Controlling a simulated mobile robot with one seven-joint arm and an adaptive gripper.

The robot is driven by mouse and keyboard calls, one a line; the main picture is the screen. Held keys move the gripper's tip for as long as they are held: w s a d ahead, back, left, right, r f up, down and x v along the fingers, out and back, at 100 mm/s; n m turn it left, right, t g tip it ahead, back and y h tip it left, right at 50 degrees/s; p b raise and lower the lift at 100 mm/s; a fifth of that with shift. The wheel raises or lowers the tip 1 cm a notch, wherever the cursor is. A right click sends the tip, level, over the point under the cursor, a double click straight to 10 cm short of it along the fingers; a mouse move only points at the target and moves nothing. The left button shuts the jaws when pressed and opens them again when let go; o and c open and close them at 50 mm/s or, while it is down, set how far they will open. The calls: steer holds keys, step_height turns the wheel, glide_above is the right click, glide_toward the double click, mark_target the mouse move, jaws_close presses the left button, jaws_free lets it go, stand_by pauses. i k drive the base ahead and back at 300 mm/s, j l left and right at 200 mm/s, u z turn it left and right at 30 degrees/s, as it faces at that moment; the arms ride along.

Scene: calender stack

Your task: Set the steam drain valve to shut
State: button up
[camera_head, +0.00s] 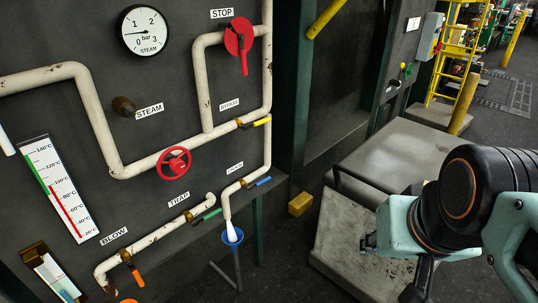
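The steam drain valve is the small lever valve under the DRAIN label (235,168) on the dark panel. Its blue handle (261,182) points right and slightly up, roughly along the sloping pipe beside it. Its brass body (243,183) sits on the cream drain pipe (226,206), which ends above a blue funnel (232,236). My arm, mint and black, is at the right, well apart from the valve. Nothing touches the blue handle.
Nearby are a yellow bypass handle (262,121), a green trap handle (207,215), an orange blow handle (132,270), a red handwheel (174,163) and a red stop lever (240,40). A grey plinth (362,245) stands between panel and arm. A yellow block (300,204) lies on the floor.

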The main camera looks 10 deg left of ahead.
mark_target(257, 184)
steer(key=u, duration=2.1)
steer(key=z, duration=1.45)
steer(key=i+u, duration=0.5)
steer(key=i+l, duration=0.05)
